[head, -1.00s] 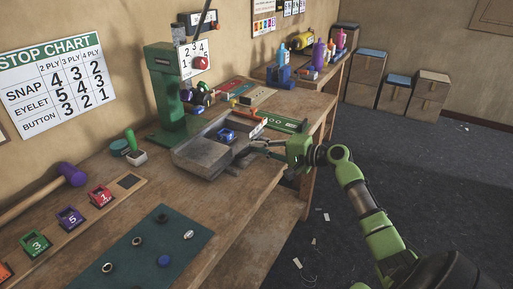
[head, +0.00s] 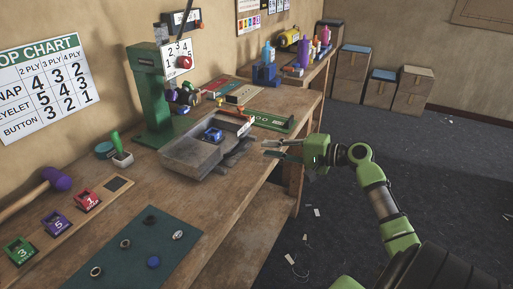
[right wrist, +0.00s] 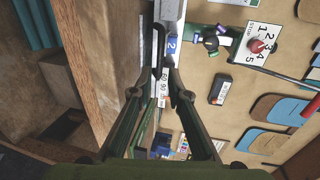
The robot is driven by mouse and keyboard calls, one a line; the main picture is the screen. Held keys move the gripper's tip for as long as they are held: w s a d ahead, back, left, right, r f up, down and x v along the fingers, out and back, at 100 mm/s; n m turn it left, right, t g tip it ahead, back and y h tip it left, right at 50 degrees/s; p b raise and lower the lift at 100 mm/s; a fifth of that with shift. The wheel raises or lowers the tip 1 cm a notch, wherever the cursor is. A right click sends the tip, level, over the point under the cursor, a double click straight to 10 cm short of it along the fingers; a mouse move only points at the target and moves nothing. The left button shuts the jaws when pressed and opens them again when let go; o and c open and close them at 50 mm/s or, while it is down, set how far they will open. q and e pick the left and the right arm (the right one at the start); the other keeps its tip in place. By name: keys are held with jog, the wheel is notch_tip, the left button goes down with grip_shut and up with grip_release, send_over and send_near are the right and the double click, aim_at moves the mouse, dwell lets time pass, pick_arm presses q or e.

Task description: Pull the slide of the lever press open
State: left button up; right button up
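The lever press (head: 150,90) is a green column with a numbered plate and a red knob. Its slide, a grey metal tray (head: 190,158), sticks out from the press toward the front edge of the bench. A blue block (head: 212,134) marked 2 sits in it; the block also shows in the right wrist view (right wrist: 173,42). My right gripper (head: 268,148) is open and empty, a short gap to the right of the slide's front end. Its spread fingers show in the right wrist view (right wrist: 160,93). My left gripper is not in view.
A teal mat (head: 140,245) with several rings lies at the front of the bench (head: 235,205). Numbered blocks and a purple mallet (head: 57,179) are at left. A green board (head: 272,121) lies behind the slide.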

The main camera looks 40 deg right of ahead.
jog(key=shift+v, duration=1.6)
